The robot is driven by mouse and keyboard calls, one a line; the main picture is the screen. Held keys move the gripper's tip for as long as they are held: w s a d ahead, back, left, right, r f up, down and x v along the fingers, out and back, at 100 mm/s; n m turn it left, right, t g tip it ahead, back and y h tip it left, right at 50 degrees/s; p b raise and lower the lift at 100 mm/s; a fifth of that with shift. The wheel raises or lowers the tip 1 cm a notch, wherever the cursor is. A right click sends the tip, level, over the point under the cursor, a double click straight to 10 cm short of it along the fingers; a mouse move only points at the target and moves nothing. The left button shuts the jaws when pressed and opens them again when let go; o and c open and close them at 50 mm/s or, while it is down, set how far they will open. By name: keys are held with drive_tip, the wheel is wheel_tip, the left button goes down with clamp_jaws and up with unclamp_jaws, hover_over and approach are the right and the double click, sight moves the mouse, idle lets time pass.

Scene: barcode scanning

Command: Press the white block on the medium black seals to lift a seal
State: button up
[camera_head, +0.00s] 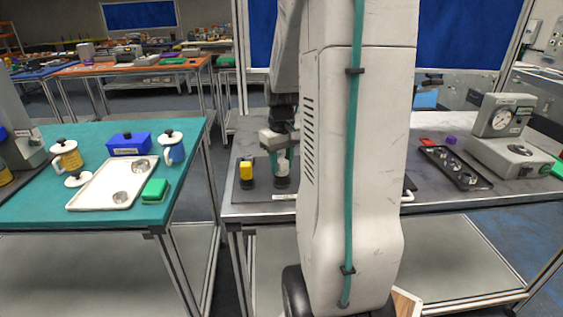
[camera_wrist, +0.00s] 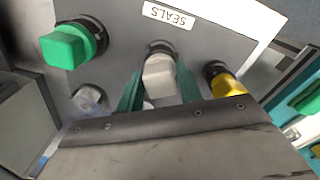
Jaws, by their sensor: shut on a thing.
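The white block (camera_wrist: 159,76) is between the two teal fingers of my gripper (camera_wrist: 160,88), which is shut on it. In the head view, the white block (camera_head: 283,164) is upright in my gripper (camera_head: 277,152), directly above a black round base (camera_head: 281,182). In the wrist view, black seals (camera_wrist: 160,47) show at the block's far end. I cannot tell whether the block touches them or whether a seal clings to it. The yellow block (camera_head: 246,170) stands on its own black base to the left. The SEALS label (camera_wrist: 168,15) lies nearby.
A green block (camera_wrist: 68,47) sits at a black ring, and a greyish piece (camera_wrist: 89,97) is nearby. My arm hides much of the grey table (camera_head: 425,200). A dark tray (camera_head: 449,165) and a gauge device (camera_head: 506,130) stand to the right. A teal table (camera_head: 30,205) is at left.

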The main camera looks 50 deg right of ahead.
drive_tip(key=shift+s+f, duration=0.1)
drive_tip(key=shift+f, duration=0.5)
idle(1.6)
drive_tip(key=shift+r, duration=3.6)
